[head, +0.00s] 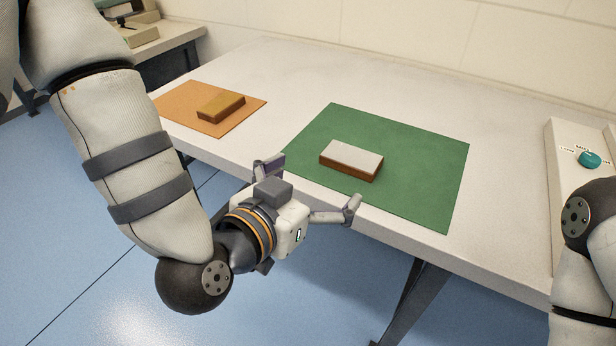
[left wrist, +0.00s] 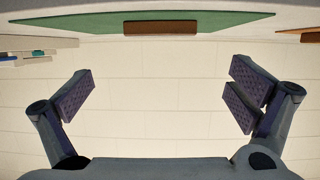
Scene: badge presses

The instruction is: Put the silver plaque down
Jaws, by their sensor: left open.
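The silver plaque (head: 351,158), a block with a pale grey top and brown sides, lies flat on the green mat (head: 418,150). It also shows edge-on in the left wrist view (left wrist: 161,27), on the green mat (left wrist: 75,22). My left gripper (head: 312,190) is open and empty in front of the plaque, near the table's front edge, with its two fingers spread and apart from it. In the left wrist view the space between the fingers (left wrist: 163,95) is empty. My right arm shows at the right edge, but its gripper is out of view.
A gold-topped block (head: 221,106) lies on an orange mat (head: 177,106) at the left of the white table (head: 290,75). A pale panel (head: 562,145) with a teal knob (head: 589,159) stands at the right. Bare table surrounds the mats.

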